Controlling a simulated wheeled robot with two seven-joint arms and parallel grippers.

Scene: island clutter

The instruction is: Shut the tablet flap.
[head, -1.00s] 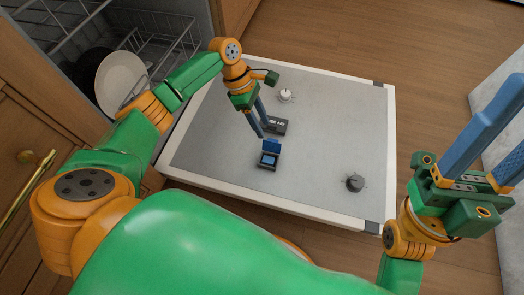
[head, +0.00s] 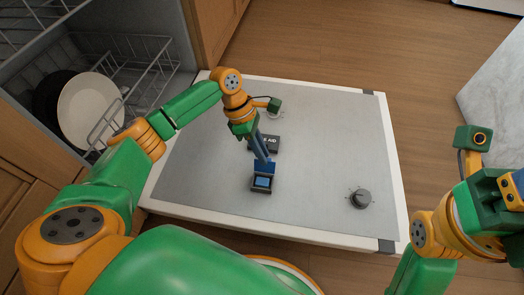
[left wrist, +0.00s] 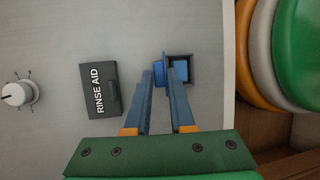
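The tablet flap (head: 264,167) is a small blue lid standing open at the far edge of a dark tablet compartment (head: 261,189) with a light blue inside. The left wrist view shows the flap (left wrist: 159,68) beside the open compartment (left wrist: 189,62). My left gripper (head: 263,156) points down just behind the flap, on the rinse-aid side. Its fingertips (left wrist: 160,77) are apart, with the flap showing between and beyond them; whether they touch it, I cannot tell. My right gripper (head: 508,186) is at the right edge, partly cut off.
The compartment is set in the grey lowered dishwasher door (head: 200,165). A dark rinse-aid cover (head: 264,143) lies behind it, and a grey knob (head: 360,198) is to the right. A white knob (left wrist: 17,94) shows in the left wrist view. A rack with plates (head: 88,110) is at left.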

